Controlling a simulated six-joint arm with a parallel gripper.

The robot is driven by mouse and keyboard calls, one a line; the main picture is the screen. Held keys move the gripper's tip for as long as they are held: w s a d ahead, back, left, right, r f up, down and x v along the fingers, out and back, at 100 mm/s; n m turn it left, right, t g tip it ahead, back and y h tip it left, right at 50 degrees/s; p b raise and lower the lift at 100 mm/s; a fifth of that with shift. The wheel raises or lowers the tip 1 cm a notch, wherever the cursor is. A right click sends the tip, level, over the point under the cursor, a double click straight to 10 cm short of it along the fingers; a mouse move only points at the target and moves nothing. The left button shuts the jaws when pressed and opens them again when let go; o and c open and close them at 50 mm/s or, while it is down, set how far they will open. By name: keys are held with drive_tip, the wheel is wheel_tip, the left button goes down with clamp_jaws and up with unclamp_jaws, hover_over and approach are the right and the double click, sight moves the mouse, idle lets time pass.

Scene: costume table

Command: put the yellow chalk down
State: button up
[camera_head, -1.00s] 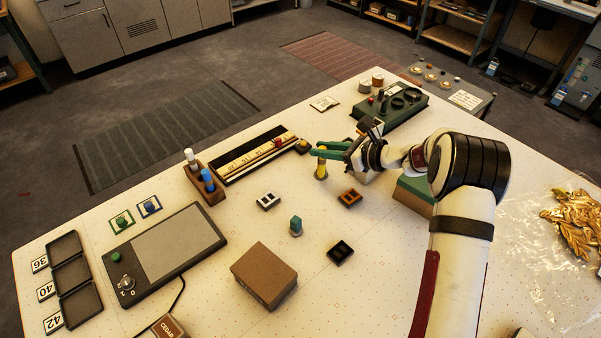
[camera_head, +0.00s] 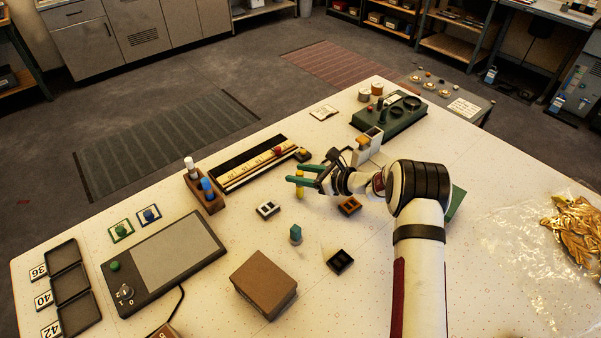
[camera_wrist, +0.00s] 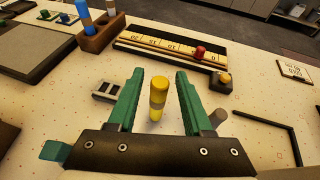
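The yellow chalk (camera_head: 299,187) is a short upright stick on the pale table, near the middle of the head view. In the wrist view the yellow chalk (camera_wrist: 158,98) stands between my green fingers, with a visible gap on each side. My gripper (camera_head: 299,174) is open around it and low over the table; its fingers (camera_wrist: 159,85) are spread in the wrist view. In the head view the fingers hide part of the chalk's upper end. The chalk's foot appears to be on the table.
Behind lie a ruler tray (camera_head: 251,165) and a yellow button (camera_head: 302,154). A teal piece (camera_head: 295,234), dark tray (camera_head: 340,262) and brown box (camera_head: 264,284) stand in front.

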drive_tip(key=shift+d+r, duration=0.15)
drive_tip(key=shift+r, duration=0.05)
drive_tip(key=v, duration=1.2)
drive_tip(key=s+a+r+n+g+h, duration=0.1)
drive_tip(key=s+a+r+n+g, duration=0.1)
drive_tip(key=s+a+r+n, duration=0.3)
drive_tip(key=s+r+n+g, duration=0.2)
drive_tip(key=s+r+g, duration=0.15)
drive_tip(key=s, duration=0.45)
drive_tip(key=s+d+n+h, duration=0.2)
drive_tip(key=s+n+h, duration=0.1)
drive_tip(key=s, duration=0.5)
drive_tip(key=s+d+n+g+h, duration=0.1)
drive_tip(key=s+d+n+h, duration=0.1)
drive_tip(key=s, duration=0.7)
drive_tip(key=s+d+r+n+h, duration=0.1)
drive_tip(key=s+d+n+h, duration=0.2)
drive_tip(key=s+n, duration=0.3)
drive_tip(key=s, duration=0.3)
drive_tip(key=shift+h, duration=0.4)
drive_tip(key=shift+g, duration=0.25)
idle(2.0)
